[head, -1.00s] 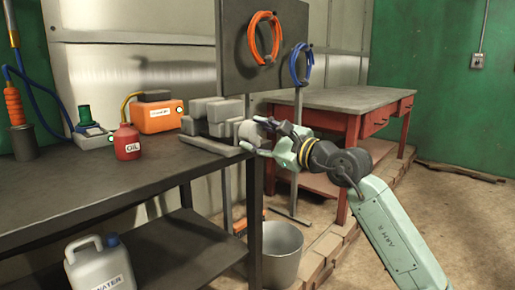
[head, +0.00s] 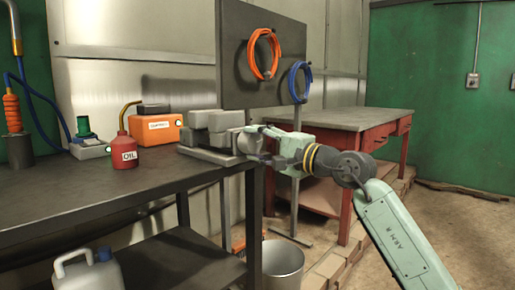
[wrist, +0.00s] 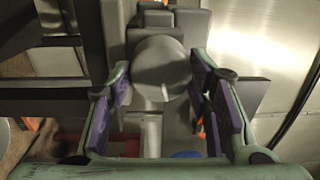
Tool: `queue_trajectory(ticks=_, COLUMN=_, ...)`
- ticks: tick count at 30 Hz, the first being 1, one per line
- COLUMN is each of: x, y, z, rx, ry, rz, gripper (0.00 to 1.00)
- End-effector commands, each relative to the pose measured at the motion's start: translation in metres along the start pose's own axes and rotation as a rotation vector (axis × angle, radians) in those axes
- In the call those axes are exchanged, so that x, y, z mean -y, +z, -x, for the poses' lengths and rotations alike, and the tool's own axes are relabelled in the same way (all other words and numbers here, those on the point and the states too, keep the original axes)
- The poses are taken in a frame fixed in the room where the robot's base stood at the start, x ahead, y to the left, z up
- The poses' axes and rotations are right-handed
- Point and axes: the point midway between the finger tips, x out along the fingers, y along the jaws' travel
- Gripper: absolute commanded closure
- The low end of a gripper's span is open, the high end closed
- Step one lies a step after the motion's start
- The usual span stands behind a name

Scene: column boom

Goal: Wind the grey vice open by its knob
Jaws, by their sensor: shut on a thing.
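The grey vice (head: 212,121) sits at the right end of the dark workbench, its blocky jaws facing up and its round knob (head: 247,142) pointing right toward my arm. My gripper (head: 262,145) is at the knob from the right, shut on it. In the wrist view the knob (wrist: 162,66) is a grey disc with a pale mark at its lower edge, between my two purple-padded fingers (wrist: 164,85). The vice body (wrist: 172,20) is partly hidden behind the knob. The gap between the vice jaws is not clear.
An oil can (head: 124,152) and an orange box (head: 158,130) stand left of the vice on the workbench (head: 90,195). A board with hose coils (head: 235,45) rises behind. A bucket (head: 283,265) stands below. A red table (head: 345,117) is behind my arm.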

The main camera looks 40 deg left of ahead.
Motion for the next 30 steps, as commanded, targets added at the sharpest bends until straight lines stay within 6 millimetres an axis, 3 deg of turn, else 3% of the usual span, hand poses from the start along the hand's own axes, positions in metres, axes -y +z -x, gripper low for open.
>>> queue_trajectory(ticks=9, x=-0.0001, y=0.0004, z=-0.0004, rx=0.009, ry=0.003, rz=0.124, gripper=0.82)
queue_trajectory(ticks=26, x=0.0001, y=0.0002, z=-0.0003, rx=0.010, ry=0.003, rz=0.149, gripper=0.82)
queue_trajectory(ticks=27, x=0.0001, y=0.0002, z=-0.0003, rx=0.010, ry=0.003, rz=0.149, gripper=0.51)
queue_trajectory(ticks=30, x=0.0001, y=0.0001, z=-0.0003, rx=0.010, ry=0.003, rz=0.148, gripper=0.45)
